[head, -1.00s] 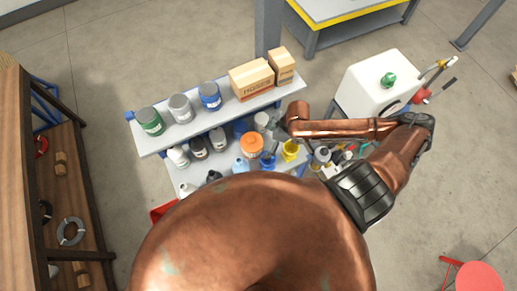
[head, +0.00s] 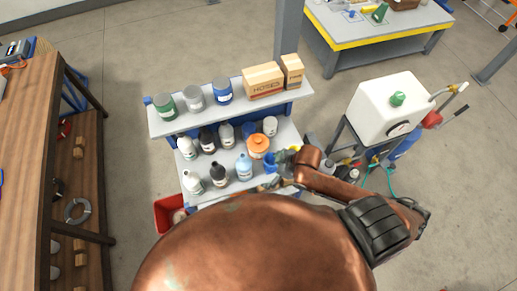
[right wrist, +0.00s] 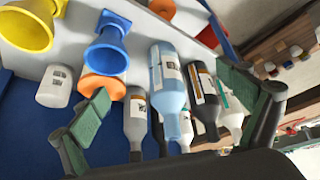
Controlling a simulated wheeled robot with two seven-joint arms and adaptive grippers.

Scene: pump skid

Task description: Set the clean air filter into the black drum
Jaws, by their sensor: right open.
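I cannot make out a clean air filter or a black drum in either view. My right gripper (head: 283,168) is at the right side of the stepped shelf, partly hidden by my own arm in the head view. In the right wrist view its two green-padded fingers (right wrist: 163,80) are spread wide, with nothing held between them. Beyond them are a light blue bottle (right wrist: 170,85), a grey bottle (right wrist: 135,115) and a dark bottle (right wrist: 203,95). My left gripper is not in view.
The stepped shelf (head: 165,127) holds cans, bottles, cartons (head: 262,80) and an orange-lidded jar (head: 257,146). A white tank (head: 385,105) stands right of it, a red bin (head: 168,212) at its lower left. A wooden rack (head: 35,150) is at left. Floor between rack and shelf is clear.

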